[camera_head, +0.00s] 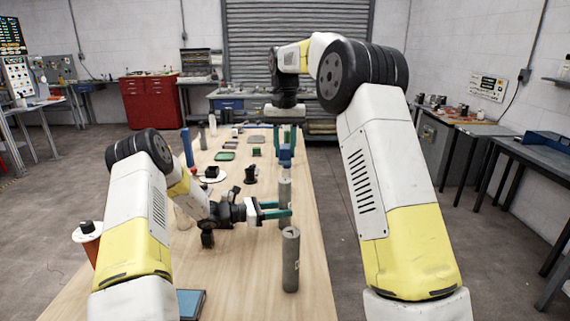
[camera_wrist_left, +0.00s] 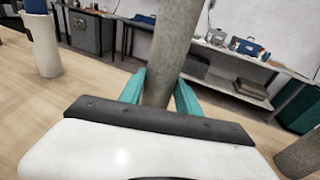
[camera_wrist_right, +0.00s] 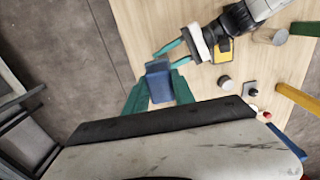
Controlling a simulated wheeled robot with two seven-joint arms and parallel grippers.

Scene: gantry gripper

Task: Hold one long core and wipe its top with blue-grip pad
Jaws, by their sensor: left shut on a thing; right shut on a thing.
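A long grey core (camera_head: 285,192) stands upright near the table's right edge. My left gripper (camera_head: 284,208) is shut around it; the left wrist view shows the core (camera_wrist_left: 172,55) between the teal fingers. My right gripper (camera_head: 286,143) points down above the core and is shut on the blue-grip pad (camera_head: 286,158). The pad also shows between the fingers in the right wrist view (camera_wrist_right: 158,82), where it hides the core's top. I cannot tell whether the pad touches the top. A second grey core (camera_head: 290,262) stands closer to the camera.
Several items stand on the wooden table (camera_head: 240,270): a blue cylinder (camera_head: 187,146), a green tray (camera_head: 225,156), a small black stand (camera_head: 251,175) and a red-and-white container (camera_head: 89,242). A blue flat item (camera_head: 190,303) lies at the near edge. The floor right of the table is open.

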